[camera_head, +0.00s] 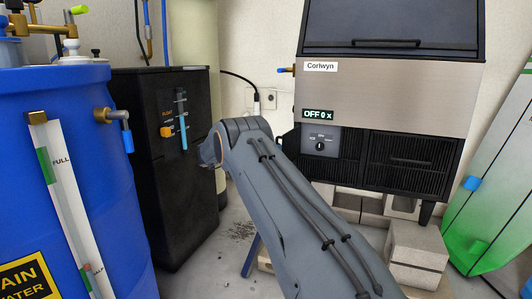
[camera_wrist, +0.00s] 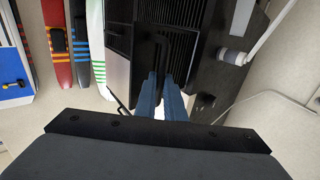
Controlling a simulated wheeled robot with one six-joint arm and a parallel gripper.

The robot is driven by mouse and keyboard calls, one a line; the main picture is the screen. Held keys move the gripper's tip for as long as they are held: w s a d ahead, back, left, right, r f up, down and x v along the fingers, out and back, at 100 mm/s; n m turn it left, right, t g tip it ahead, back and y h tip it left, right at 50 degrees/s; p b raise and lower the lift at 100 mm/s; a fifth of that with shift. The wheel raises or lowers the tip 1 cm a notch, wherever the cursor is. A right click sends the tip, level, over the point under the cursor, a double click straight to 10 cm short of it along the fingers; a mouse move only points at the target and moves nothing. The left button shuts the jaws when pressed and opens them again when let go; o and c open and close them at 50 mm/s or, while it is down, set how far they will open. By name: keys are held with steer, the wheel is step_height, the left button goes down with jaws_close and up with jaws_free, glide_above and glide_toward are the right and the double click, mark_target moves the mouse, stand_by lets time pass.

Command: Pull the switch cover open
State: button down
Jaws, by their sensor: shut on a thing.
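The ice maker (camera_head: 388,90) has a steel front with a sign reading OFF. Below it is a grey switch panel (camera_head: 320,141) with a round black knob. In the wrist view the ice maker (camera_wrist: 117,70) appears turned on its side. My gripper (camera_wrist: 160,80) shows there as two blue fingers close together, their tips against the machine's black part. It is shut on a thin dark piece, taken as the switch cover, whose outline is mostly hidden between the fingers. In the head view my arm hides the gripper; I cannot tell how far the cover is open.
A blue water drum (camera_head: 75,180) and a black cabinet (camera_head: 165,165) with small levers stand left. Concrete blocks (camera_head: 416,248) lie below the machine. A green and white board (camera_head: 495,200) leans at right. A black cable (camera_head: 240,78) runs to a wall socket.

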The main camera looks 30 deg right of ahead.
steer(key=shift+d+r, duration=0.15)
steer(key=shift+d, duration=0.2)
steer(key=c, duration=2)
jaws_free()
steer(key=shift+d, duration=0.15)
steer(key=w+a+p, duration=0.1)
steer(key=a, duration=0.7)
steer(key=shift+p, duration=0.3)
steer(key=shift+a, duration=0.15)
